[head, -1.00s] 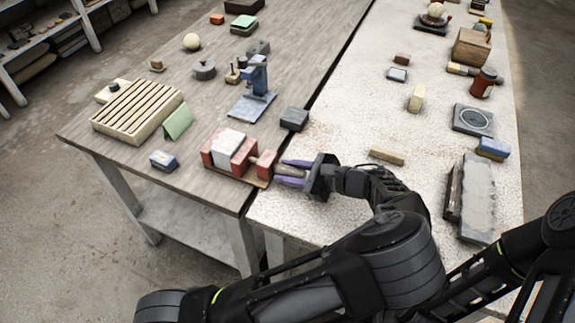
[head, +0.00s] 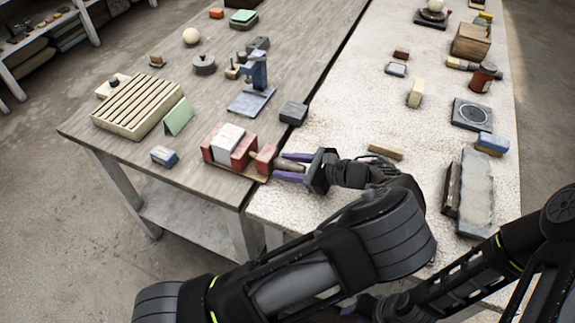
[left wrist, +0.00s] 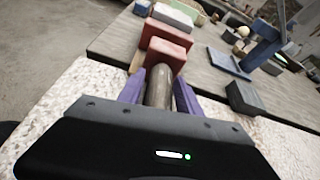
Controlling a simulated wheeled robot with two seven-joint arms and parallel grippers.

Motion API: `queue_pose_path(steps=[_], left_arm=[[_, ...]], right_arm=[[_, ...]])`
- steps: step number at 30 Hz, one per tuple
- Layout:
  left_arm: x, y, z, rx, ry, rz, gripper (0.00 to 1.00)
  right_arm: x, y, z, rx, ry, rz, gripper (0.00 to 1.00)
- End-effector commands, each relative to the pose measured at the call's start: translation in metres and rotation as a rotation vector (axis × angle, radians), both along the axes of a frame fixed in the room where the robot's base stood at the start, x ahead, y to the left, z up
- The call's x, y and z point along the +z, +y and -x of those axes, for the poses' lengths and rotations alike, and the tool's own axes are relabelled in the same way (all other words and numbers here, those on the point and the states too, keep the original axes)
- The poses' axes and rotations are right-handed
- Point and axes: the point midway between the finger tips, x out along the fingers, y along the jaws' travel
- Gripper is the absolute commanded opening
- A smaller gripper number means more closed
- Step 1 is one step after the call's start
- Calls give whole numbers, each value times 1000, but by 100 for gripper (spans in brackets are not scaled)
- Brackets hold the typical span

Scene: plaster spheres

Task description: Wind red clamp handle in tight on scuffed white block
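The red clamp (head: 243,153) lies on a thin brown board at the front edge of the grey wooden table. The scuffed white block (head: 227,136) sits between its red jaws. I cannot tell whether both jaws touch it. A grey-brown round handle (head: 288,164) sticks out from the clamp's right end block; it also shows in the left wrist view (left wrist: 158,88). My left gripper (head: 284,166) has one purple finger on each side of the handle and appears shut on it. The red end block (left wrist: 166,54) stands just beyond the fingertips. My right gripper is out of view.
A dark grey block (head: 293,112) lies just behind my left gripper. A blue stand (head: 252,90) and a small blue block (head: 164,156) are near the clamp.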

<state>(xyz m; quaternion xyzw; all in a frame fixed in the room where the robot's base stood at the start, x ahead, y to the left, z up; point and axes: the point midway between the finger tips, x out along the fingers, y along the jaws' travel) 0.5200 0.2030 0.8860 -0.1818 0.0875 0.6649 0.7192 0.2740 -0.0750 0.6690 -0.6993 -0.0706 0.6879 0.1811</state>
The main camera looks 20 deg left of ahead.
Motion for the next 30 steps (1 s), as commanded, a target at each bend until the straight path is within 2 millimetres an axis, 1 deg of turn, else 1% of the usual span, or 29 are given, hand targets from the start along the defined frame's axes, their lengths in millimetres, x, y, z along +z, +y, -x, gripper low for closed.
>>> queue_pose_path(steps=[4, 8, 15, 19, 23, 30], left_arm=[[0, -3, 0, -1, 1, 1, 41], [4, -15, 1, -1, 0, 2, 41], [18, -52, 5, -2, -1, 4, 41], [24, -67, 7, -2, -1, 2, 41], [28, -72, 8, 0, 0, 0, 41], [29, -73, 8, 0, 0, 0, 41]], right_arm=[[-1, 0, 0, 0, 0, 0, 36], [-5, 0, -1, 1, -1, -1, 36], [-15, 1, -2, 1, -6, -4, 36], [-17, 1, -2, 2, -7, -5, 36], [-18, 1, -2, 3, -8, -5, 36], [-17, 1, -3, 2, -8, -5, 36]])
